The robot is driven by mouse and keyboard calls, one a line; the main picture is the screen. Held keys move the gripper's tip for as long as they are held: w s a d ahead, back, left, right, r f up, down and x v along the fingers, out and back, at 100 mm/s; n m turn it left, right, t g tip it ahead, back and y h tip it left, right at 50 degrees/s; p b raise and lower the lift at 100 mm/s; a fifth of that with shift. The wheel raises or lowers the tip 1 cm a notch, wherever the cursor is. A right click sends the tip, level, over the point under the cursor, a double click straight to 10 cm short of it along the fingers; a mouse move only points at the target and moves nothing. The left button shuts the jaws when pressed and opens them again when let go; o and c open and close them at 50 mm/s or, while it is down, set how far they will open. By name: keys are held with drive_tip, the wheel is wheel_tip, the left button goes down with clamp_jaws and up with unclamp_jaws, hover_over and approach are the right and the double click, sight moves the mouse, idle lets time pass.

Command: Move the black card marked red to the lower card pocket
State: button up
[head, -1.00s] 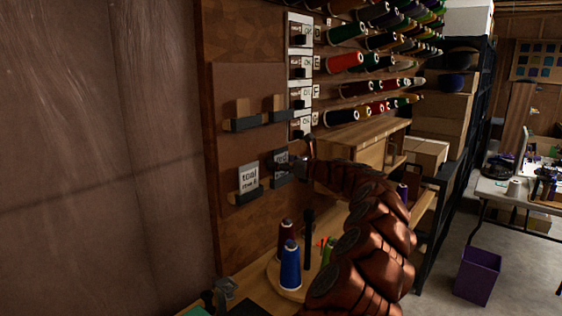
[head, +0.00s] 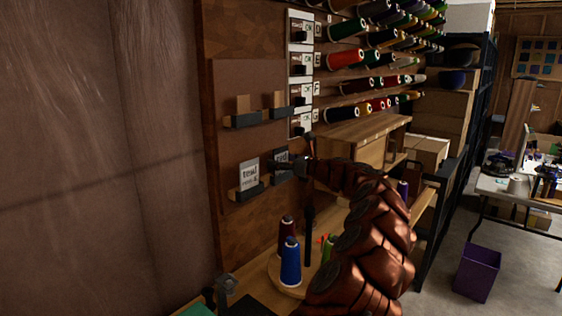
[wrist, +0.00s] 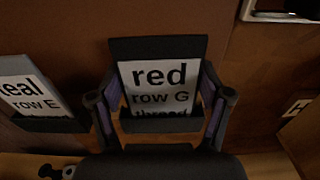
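The black card marked red (wrist: 160,78) has a white label reading "red row G thread". It stands upright in a dark pocket (wrist: 160,125), the lower right one on the brown wall panel; the card also shows in the head view (head: 281,158). My gripper (wrist: 158,82) faces it with one finger at each side of the card. The fingers are spread about the card's width; whether they touch its edges is not clear. The teal card (wrist: 25,95), marked row E, stands in the lower left pocket (head: 246,193).
Two upper pockets (head: 243,120) (head: 279,113) hold no labelled card, with bare wood behind. Thread spools (head: 345,59) stick out from the wall at right. A blue cone (head: 290,262) and other cones stand on the bench below my arm.

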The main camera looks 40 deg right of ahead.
drive_tip(key=o, duration=0.3)
drive_tip(key=shift+o, duration=0.2)
drive_tip(key=s+d, duration=0.1)
drive_tip(key=s, duration=1.1)
drive_tip(key=shift+d+r, duration=0.25)
drive_tip(key=shift+d, duration=0.1)
